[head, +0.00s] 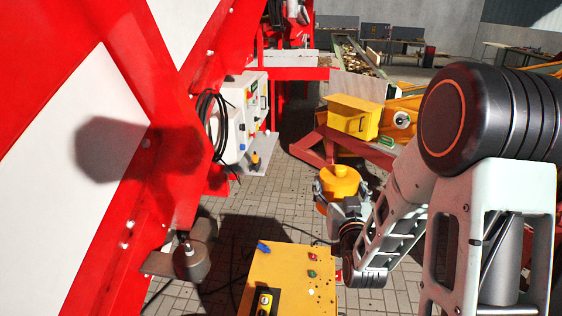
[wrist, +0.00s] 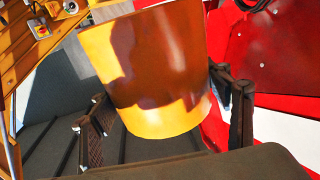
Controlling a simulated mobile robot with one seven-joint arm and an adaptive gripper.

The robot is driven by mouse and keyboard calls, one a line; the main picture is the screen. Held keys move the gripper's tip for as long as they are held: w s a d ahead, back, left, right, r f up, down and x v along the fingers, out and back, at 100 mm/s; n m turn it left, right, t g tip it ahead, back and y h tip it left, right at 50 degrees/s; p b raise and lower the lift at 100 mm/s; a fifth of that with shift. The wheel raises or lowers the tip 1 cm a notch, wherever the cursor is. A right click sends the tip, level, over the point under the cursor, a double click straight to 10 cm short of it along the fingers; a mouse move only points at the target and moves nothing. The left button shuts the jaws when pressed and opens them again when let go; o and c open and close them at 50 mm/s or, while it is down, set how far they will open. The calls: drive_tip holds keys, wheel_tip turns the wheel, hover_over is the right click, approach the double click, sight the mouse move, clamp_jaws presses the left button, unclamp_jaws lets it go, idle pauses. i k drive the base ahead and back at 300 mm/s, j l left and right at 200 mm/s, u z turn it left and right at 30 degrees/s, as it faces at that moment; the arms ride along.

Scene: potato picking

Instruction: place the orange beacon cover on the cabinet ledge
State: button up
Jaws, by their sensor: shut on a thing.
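The orange beacon cover (head: 338,181) is a rounded, cup-like piece held in the air near the middle of the head view. My gripper (head: 340,196) is shut on it, with a finger on either side. In the wrist view the cover (wrist: 150,70) fills the upper middle, partly in shadow, between the fingers of my gripper (wrist: 168,118). The cabinet ledge (head: 262,163) is a grey shelf at the foot of the white cabinet (head: 238,118), left of and beyond the cover. The cover is clear of the ledge.
A small dark and orange fitting (head: 255,161) stands on the ledge. Black cables (head: 205,108) hang at the cabinet's left. A red and white machine frame (head: 130,60) fills the left. A yellow control box (head: 285,262) stands in front, and a yellow box (head: 352,118) lies beyond the cover.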

sight(259, 156)
drive_tip(key=z, duration=0.75)
drive_tip(key=i+l, duration=0.1)
drive_tip(key=l, duration=0.2)
drive_tip(key=i+l, duration=0.1)
drive_tip(key=l, duration=0.25)
drive_tip(key=i+l, duration=0.1)
drive_tip(key=l, duration=0.2)
drive_tip(key=i+l+z, duration=0.1)
drive_tip(key=l, duration=0.25)
drive_tip(key=i+l, duration=0.55)
drive_tip(key=i+l+u, duration=0.15)
drive_tip(key=i, duration=0.35)
drive_tip(key=i+l+u, duration=0.15)
drive_tip(key=i, duration=0.3)
drive_tip(key=i+u, duration=0.25)
drive_tip(key=i, duration=0.2)
drive_tip(key=i+u, duration=0.3)
drive_tip(key=i, duration=0.2)
drive_tip(key=i+u, duration=0.5)
drive_tip(key=i, duration=0.4)
drive_tip(key=i+u, duration=0.25)
drive_tip(key=i, duration=0.2)
drive_tip(key=i+l+u, duration=0.25)
drive_tip(key=i, duration=0.2)
drive_tip(key=j, duration=0.1)
